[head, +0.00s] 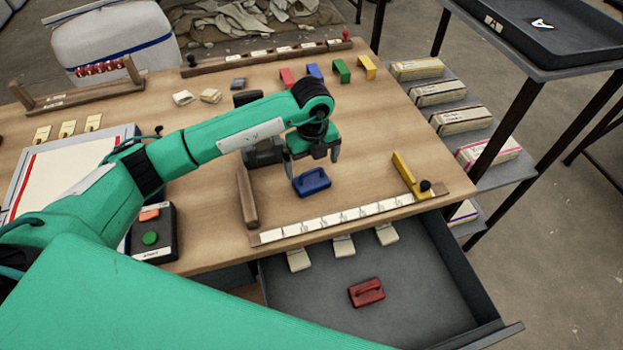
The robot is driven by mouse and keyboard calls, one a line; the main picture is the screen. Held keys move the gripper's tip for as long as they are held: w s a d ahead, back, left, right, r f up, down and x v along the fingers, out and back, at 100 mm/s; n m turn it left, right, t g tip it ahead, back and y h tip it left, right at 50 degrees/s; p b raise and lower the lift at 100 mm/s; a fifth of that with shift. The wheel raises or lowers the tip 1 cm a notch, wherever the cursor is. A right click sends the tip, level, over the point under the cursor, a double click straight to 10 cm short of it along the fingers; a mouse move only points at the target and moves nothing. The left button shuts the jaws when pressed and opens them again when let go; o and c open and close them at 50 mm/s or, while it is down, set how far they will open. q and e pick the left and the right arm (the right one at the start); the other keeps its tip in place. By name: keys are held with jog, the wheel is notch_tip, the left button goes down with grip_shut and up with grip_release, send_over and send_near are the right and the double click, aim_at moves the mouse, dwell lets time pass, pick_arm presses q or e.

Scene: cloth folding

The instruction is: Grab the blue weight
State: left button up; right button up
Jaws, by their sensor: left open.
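The blue weight (311,182) is a small block with a raised handle. It lies on the wooden table (208,195), behind a strip of white labelled tiles. My left gripper (312,161) hangs just above and behind it, pointing down. Its two fingers are apart, and I see nothing between them. The fingertips look close to the weight, but I cannot tell the exact height. My right gripper is not in view.
An open grey drawer (415,275) in front holds a red weight (366,292) and several pale tags. A black button box (153,232) is at left.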

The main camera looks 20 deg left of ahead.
aim_at(311, 180)
pick_arm(q)
jog(key=shift+f, duration=0.6)
notch_tip(311, 180, down, 2)
jog(key=shift+s+p, duration=0.1)
jog(key=shift+p, duration=0.55)
notch_tip(311, 180, down, 2)
jog(key=shift+a+f, duration=0.1)
jog(key=shift+f, duration=0.5)
jog(key=shift+c, duration=0.4)
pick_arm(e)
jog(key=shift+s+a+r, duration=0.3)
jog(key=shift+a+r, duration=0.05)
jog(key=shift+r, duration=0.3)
pick_arm(q)
jog(key=c, duration=1.4)
jog(key=shift+r, duration=0.1)
jog(key=shift+c, duration=0.8)
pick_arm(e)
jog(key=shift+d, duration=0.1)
pick_arm(q)
jog(key=shift+r, duration=0.1)
